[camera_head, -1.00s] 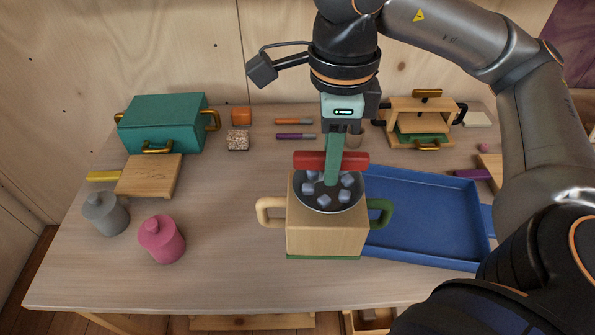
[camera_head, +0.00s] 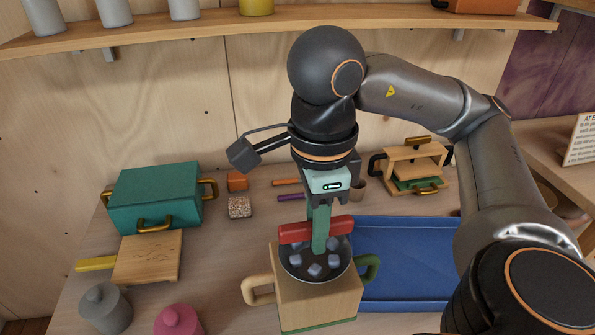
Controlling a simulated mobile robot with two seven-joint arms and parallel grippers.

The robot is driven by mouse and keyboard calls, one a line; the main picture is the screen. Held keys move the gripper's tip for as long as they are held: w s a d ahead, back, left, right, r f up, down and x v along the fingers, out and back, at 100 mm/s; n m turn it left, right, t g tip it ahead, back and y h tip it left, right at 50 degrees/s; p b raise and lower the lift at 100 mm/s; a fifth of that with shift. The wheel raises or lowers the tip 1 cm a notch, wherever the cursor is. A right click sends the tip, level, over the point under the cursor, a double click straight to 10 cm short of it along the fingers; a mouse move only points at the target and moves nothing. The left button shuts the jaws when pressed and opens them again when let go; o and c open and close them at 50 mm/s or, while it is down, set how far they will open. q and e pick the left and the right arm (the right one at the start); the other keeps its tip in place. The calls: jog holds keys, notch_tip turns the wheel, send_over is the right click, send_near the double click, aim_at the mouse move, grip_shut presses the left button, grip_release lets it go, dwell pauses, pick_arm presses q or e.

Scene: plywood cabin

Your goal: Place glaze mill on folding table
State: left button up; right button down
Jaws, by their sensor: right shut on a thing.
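The glaze mill (camera_head: 318,303) appears to be the boxy wooden body with a round dark pan of grey-blue cubes on top. It has a pale loop handle at left, a green one at right and a red crossbar (camera_head: 295,234) above the pan. My right gripper (camera_head: 320,235) points down over it, shut on the red crossbar, with a green finger in front of the bar. The mill is upright over the wooden table (camera_head: 215,275); I cannot tell whether its base touches the top. My left gripper is out of view.
A blue tray (camera_head: 405,265) lies right of the mill. A teal box (camera_head: 155,198), cutting board (camera_head: 147,258), grey jar (camera_head: 105,310) and pink jar (camera_head: 178,322) stand left. A wooden press (camera_head: 415,165) is at back right. Above is a wall shelf (camera_head: 210,30). Clear tabletop lies left of the mill.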

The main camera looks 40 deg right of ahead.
jog(key=w+f+p, duration=0.1)
jog(key=w+f, duration=1.1)
jog(key=w, duration=0.1)
jog(key=shift+w+f+p, duration=0.2)
jog(key=shift+f+p, duration=0.15)
jog(key=shift+f, duration=0.15)
jog(key=shift+f, duration=0.1)
jog(key=c, duration=0.8)
grip_release()
jog(key=shift+o, duration=0.2)
